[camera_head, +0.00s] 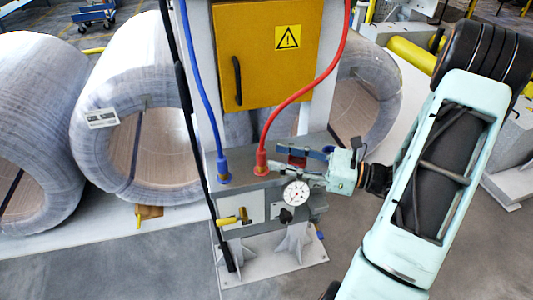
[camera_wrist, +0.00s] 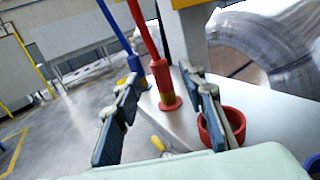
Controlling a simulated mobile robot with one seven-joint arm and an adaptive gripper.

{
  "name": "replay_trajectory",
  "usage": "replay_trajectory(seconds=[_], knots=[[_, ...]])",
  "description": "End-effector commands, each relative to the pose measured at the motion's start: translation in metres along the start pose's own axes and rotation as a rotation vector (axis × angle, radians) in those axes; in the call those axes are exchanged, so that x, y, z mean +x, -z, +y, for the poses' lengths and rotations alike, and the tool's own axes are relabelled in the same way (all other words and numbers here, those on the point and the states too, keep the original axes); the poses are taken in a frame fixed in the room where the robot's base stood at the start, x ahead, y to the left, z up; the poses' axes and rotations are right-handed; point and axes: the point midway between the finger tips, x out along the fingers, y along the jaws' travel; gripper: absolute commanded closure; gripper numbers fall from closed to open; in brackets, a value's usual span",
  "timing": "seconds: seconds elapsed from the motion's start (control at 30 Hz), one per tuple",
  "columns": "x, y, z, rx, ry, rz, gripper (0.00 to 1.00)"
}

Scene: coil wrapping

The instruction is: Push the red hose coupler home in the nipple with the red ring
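The red coupler (camera_head: 261,158) stands upright on the grey console at the lower end of the red hose (camera_head: 300,96). In the wrist view the red coupler (camera_wrist: 161,80) sits over a red ring (camera_wrist: 171,104), with a narrow brass band showing between them. I cannot tell how deep it sits in the nipple. My gripper (camera_head: 274,160) reaches in from the right and is open. In the wrist view its blue-padded fingers (camera_wrist: 160,74) stand apart on either side of the coupler, near the tips, with gaps visible.
The blue coupler (camera_head: 223,168) with its blue hose stands left of the red one. A red cup-like ring (camera_wrist: 236,119) is close by the right finger. A dial gauge (camera_head: 296,193) is on the console front. A yellow cabinet (camera_head: 268,60) rises behind; wrapped coils (camera_head: 95,95) stand at left.

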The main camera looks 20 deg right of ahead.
Motion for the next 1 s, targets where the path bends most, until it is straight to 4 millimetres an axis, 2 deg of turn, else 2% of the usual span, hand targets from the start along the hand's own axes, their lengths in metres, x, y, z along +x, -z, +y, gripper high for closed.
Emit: replay_trajectory(seconds=[0.1, 0.33, 0.5, 1.0], knots=[[-0.026, 0.000, -0.001, -0.002, 0.004, 0.001, 0.62], [-0.057, 0.000, 0.000, -0.001, 0.000, 0.000, 0.62], [-0.063, 0.000, 0.000, 0.000, 0.000, -0.001, 0.62], [-0.061, -0.001, 0.002, -0.005, -0.008, 0.004, 0.62]])
